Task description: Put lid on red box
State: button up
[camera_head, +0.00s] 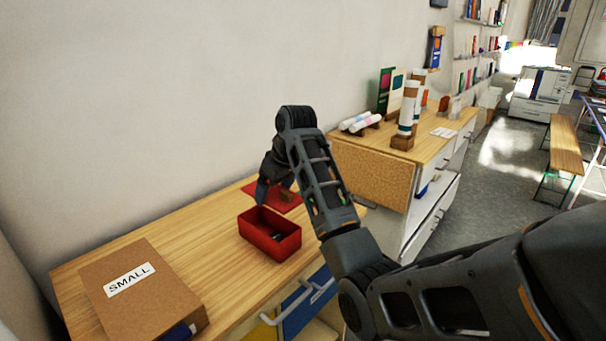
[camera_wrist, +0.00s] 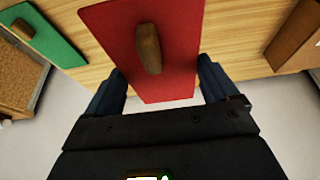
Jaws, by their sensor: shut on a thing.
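The red lid (camera_wrist: 178,35) is a flat red panel with a wooden handle (camera_wrist: 148,48) on top. The red box (camera_head: 262,246) stands open on the wooden table, with something small and greyish inside. My arm hides part of the area right of the lid.
A brown box labelled SMALL (camera_head: 150,297) sits at the table's front left. A green lid (camera_wrist: 47,36) with a wooden handle shows in the wrist view. A cabinet (camera_head: 372,172) holding rolls and books stands beyond my arm. The wood left of the red box is clear.

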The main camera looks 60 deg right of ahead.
aim_at(272, 200)
jog(key=shift+w+a+r, duration=0.1)
jog(key=shift+w+a, duration=0.15)
jog(key=shift+a, duration=0.35)
jog(key=shift+w+a+f, duration=0.1)
jog(key=shift+a+f, duration=0.15)
jog(key=shift+f, duration=3)
jog(key=shift+s+a+f, duration=0.1)
jog(key=shift+s+f, duration=0.1)
jog(key=shift+f, duration=0.75)
jog(key=o, duration=0.8)
jog(key=shift+w+r, duration=0.2)
jog(key=shift+r, duration=3.6)
jog(key=shift+c, duration=0.3)
